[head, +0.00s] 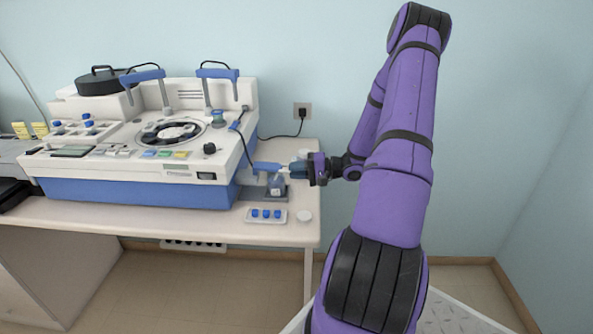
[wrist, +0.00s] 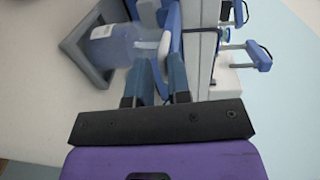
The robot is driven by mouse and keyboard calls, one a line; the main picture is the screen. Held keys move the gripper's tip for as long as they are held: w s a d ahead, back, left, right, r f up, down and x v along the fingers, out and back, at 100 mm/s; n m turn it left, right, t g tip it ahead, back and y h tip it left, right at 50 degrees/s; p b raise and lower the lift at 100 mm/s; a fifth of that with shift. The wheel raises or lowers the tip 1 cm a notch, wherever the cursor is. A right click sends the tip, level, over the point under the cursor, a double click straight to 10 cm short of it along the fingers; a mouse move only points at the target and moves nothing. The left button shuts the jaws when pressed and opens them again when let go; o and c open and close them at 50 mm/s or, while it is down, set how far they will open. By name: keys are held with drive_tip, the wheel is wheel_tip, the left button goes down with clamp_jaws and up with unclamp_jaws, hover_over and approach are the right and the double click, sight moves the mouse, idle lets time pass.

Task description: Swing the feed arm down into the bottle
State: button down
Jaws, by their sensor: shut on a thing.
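The blue feed arm (head: 265,166) sticks out from the right side of the white and blue staining machine, roughly level. The pale blue bottle (head: 276,186) stands below it in a grey holder, near the table's right end. In the wrist view the bottle (wrist: 112,45) sits in the square grey holder (wrist: 72,48), left of my fingers. My gripper (head: 293,170) comes in from the right and is shut on the feed arm's outer end (wrist: 170,35). My fingers (wrist: 161,70) partly hide the arm, and I cannot tell whether its tip is inside the bottle.
The staining machine (head: 140,190) fills the table's left and middle. A small tray with blue caps (head: 266,215) and a white round lid (head: 304,216) lie in front of the bottle. A wall socket with a black plug (head: 302,112) is behind. The table's right edge is close.

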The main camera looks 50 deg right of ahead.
drive_tip(key=c, duration=1.2)
unclamp_jaws()
drive_tip(key=shift+s+a+f, duration=0.1)
drive_tip(key=shift+a+f, duration=0.05)
drive_tip(key=shift+f, duration=0.35)
drive_tip(key=shift+c, duration=0.2)
drive_tip(key=shift+r, duration=0.1)
drive_tip(key=shift+r, duration=0.1)
drive_tip(key=v, duration=1)
drive_tip(key=shift+s+d, duration=0.25)
drive_tip(key=shift+d, duration=0.05)
drive_tip(key=shift+r, duration=0.1)
